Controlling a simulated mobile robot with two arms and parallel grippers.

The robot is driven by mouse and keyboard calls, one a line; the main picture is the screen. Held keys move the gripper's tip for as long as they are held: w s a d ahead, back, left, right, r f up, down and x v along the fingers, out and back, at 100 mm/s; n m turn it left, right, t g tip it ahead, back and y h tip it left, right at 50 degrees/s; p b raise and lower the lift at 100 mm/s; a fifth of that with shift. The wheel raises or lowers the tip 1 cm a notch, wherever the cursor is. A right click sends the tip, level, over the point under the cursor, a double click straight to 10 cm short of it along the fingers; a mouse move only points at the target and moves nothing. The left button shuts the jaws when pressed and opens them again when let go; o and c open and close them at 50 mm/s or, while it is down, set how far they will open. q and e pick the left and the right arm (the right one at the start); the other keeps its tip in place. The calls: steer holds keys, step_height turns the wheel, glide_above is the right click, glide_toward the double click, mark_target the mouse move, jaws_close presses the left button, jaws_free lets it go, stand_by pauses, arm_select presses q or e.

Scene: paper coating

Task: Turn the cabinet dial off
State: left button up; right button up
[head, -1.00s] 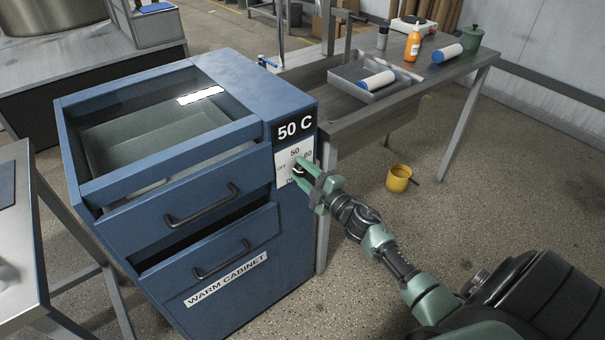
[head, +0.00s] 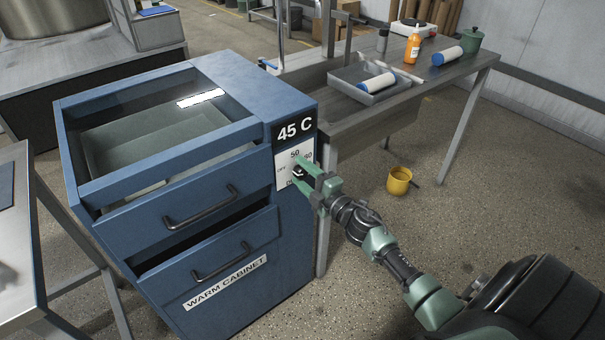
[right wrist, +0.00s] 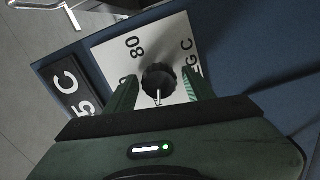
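The blue warm cabinet (head: 295,240) stands at the centre left, with a black display (head: 294,130) reading 45 C. Below the display is a white dial plate (head: 282,180) with printed marks around a black dial. In the right wrist view the black dial (right wrist: 158,80) shows a pale mark on its lower edge, on the side away from the 80. My right gripper (head: 299,169) is at the plate. In the right wrist view its green fingers (right wrist: 158,88) are on either side of the dial, with gaps visible. My left gripper is not in view.
Two cabinet drawers with dark handles (head: 203,208) face front; the lower one stands slightly open. A workbench (head: 350,118) with a grey tray (head: 372,92) and bottles stands behind right. A yellow mug (head: 399,181) is on the floor. Another table (head: 25,240) is at left.

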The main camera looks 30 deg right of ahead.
stand_by(0.3)
steer(key=s, duration=0.7)
steer(key=shift+s+d, duration=0.3)
steer(key=shift+s, duration=0.1)
steer(key=shift+f, duration=0.1)
steer(key=s+a+f+m+g+h, duration=0.1)
steer(key=s+f+m+g, duration=0.3)
steer(key=f, duration=0.7)
steer(key=s+a+f+m+g+h+p, duration=0.15)
steer(key=s+f, duration=0.35)
steer(key=f, duration=0.5)
steer(key=s+f+m+g, duration=0.3)
steer(key=s+f+m, duration=0.15)
steer(key=f, duration=0.65)
steer(key=s+a+f+m+g, duration=0.1)
steer(key=s+a+f, duration=0.3)
steer(key=s, duration=0.6)
steer(key=s+a+f+m+g+y, duration=0.1)
steer(key=s+a+f+g, duration=0.3)
steer(key=s, duration=0.7)
steer(key=s+a+f+m+g+p, duration=0.1)
steer(key=s+a+f+m+g, duration=0.1)
steer(key=s+f, duration=0.6)
steer(key=s+a+g, duration=0.1)
steer(key=s+a, duration=0.1)
steer(key=shift+s, duration=0.4)
steer(key=shift+f+g, duration=0.1)
steer(key=shift+g, duration=0.15)
